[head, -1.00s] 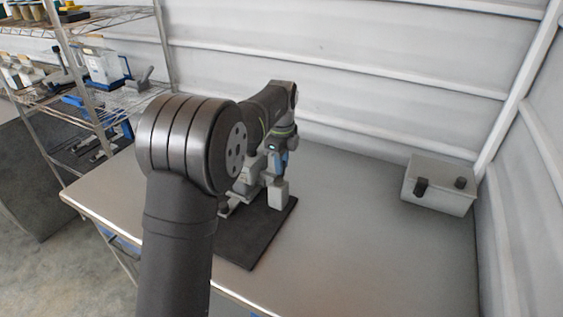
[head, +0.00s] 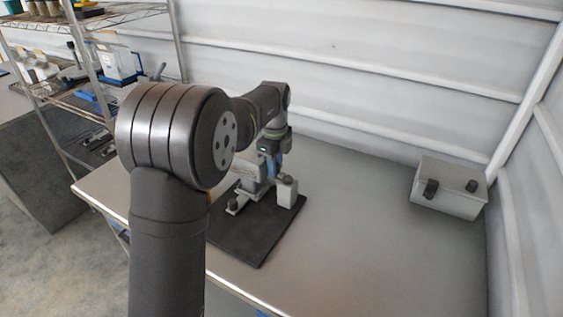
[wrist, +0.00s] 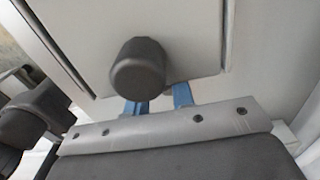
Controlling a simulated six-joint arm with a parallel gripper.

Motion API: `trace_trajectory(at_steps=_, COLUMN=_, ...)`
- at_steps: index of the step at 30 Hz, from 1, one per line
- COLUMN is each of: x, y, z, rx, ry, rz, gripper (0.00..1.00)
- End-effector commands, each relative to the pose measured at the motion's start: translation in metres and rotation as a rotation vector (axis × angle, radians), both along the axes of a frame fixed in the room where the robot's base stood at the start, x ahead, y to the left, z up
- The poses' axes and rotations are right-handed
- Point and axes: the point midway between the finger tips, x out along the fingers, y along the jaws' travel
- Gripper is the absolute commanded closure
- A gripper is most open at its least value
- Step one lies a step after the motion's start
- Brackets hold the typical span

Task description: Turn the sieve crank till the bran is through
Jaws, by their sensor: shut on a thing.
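The sieve hopper (head: 246,173) is a light grey machine on the dark mat, largely hidden behind my arm and gripper. A pale block (head: 287,194) with a dark knob on top stands at its right. My gripper (head: 274,168) points down at the machine, its blue fingers close together. In the wrist view the blue fingers (wrist: 158,102) run behind the edge of a grey panel (wrist: 195,45) with a round dark knob (wrist: 138,68). The fingertips are hidden. My gripper is shut, apparently on the crank, but the crank and bran cannot be made out.
The machine's dark mat (head: 255,232) lies on a metal table (head: 370,240). A grey box with two dark knobs (head: 448,190) stands at the right by the wall. A wire shelf (head: 108,28) with containers is at the left. The table between mat and box is clear.

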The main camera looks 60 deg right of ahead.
Motion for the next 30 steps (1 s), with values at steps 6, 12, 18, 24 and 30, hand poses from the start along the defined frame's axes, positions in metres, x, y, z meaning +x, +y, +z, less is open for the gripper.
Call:
trace_trajectory(at_steps=6, x=0.0, y=0.018, z=0.0, rx=0.002, ry=-0.004, rz=0.002, gripper=0.91)
trace_trajectory(at_steps=12, x=-0.008, y=0.03, z=0.0, rx=0.003, ry=-0.004, rz=0.002, gripper=0.91)
trace_trajectory(at_steps=18, x=-0.02, y=0.039, z=-0.001, rx=0.004, ry=-0.003, rz=0.002, gripper=1.0)
trace_trajectory(at_steps=24, x=-0.033, y=0.042, z=-0.001, rx=0.002, ry=-0.002, rz=0.001, gripper=1.0)
trace_trajectory(at_steps=30, x=-0.033, y=0.042, z=-0.001, rx=0.001, ry=-0.002, rz=0.001, gripper=0.86)
